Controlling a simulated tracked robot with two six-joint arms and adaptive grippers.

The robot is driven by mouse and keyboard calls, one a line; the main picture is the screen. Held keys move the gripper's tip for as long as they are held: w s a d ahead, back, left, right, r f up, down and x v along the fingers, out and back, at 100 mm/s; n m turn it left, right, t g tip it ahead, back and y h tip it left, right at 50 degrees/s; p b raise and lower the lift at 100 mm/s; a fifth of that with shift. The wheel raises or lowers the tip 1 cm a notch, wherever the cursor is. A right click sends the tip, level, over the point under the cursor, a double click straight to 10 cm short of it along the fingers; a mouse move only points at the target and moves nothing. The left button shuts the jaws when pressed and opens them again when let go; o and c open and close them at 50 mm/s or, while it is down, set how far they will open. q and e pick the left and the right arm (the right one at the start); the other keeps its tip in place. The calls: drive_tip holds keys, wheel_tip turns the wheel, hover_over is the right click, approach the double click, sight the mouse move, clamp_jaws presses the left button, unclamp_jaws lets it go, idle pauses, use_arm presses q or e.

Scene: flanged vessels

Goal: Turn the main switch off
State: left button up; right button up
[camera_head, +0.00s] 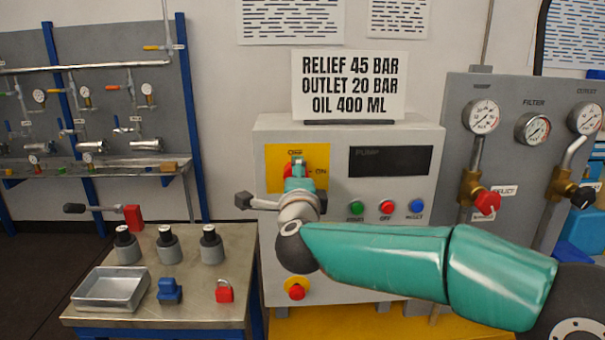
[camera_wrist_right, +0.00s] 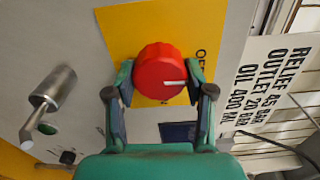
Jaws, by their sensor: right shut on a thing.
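The main switch is a red knob on a yellow plate (camera_head: 318,155), with an OFF mark above it and an ON mark to its right. In the right wrist view the red knob (camera_wrist_right: 152,68) sits between the two fingers of my right gripper (camera_wrist_right: 160,88), which is shut on it. The knob's white pointer line runs toward the picture's right, the side where the partly visible OFF lettering is. In the head view my right gripper (camera_head: 298,172) covers most of the knob. My left gripper is not in view.
Green, red and blue buttons (camera_head: 416,206) and a dark display (camera_head: 390,160) are right of the plate. A red stop button (camera_head: 296,288) is below. A metal cylinder with a handle (camera_wrist_right: 52,90) juts from the panel. A bench (camera_head: 150,312) with several parts stands left.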

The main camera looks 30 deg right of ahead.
drive_tip(key=shift+a+f+n, duration=0.2)
drive_tip(key=shift+f+n, duration=0.2)
drive_tip(key=shift+n, duration=0.1)
drive_tip(key=o, duration=1.2)
drive_tip(key=shift+r, duration=0.1)
drive_tip(key=shift+c, duration=0.2)
drive_tip(key=shift+r, duration=0.1)
drive_tip(key=shift+s, duration=0.1)
drive_tip(key=v, duration=1.2)
